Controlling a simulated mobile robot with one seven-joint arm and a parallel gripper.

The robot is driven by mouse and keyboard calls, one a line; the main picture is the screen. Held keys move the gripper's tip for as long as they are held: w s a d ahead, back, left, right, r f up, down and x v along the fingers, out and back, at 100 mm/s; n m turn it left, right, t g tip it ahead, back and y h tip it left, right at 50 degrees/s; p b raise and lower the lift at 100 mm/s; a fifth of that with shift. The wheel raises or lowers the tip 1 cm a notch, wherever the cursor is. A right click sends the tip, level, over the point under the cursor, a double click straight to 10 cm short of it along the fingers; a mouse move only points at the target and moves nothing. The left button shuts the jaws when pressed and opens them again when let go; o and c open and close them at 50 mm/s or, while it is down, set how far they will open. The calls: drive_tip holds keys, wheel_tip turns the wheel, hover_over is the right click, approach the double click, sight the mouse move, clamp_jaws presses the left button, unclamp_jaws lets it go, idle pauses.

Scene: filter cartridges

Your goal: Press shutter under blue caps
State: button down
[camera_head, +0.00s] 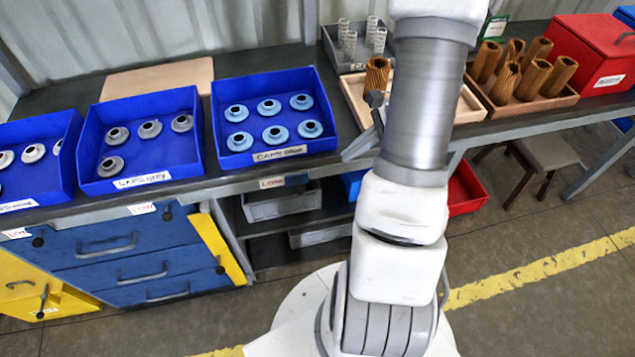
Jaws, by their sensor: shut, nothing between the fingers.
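The tray of blue caps (220,150) is a blue bin on the bench. It holds several light blue ring-shaped caps (274,134) in two rows, and its front label appears to read "CAPS" plus a word too small to be sure of. On the bench's front edge below it is a white label reading "LOW" (271,183). My arm rises through the right centre and leaves the top edge.
Bins of grey caps (195,155) and pale caps (68,180) stand left, with "LOW" labels and dark pieces below. Right are a wooden tray (345,85), brown pleated cartridges (535,75) and a red box (590,50). Blue drawers (130,255) and an open shelf lie under the bench.

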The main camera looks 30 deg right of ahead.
sight(299, 187)
drive_tip(key=shift+m, duration=0.6)
drive_tip(key=d+f, duration=0.1)
drive_tip(key=s+d+f, duration=0.1)
drive_tip(key=f, duration=0.1)
drive_tip(key=shift+f, duration=0.15)
drive_tip(key=w+a+r+b+x, duration=0.1)
drive_tip(key=b+x, duration=0.2)
drive_tip(key=x, duration=1)
drive_tip(key=shift+a+r, duration=0.25)
drive_tip(key=shift+w, duration=0.1)
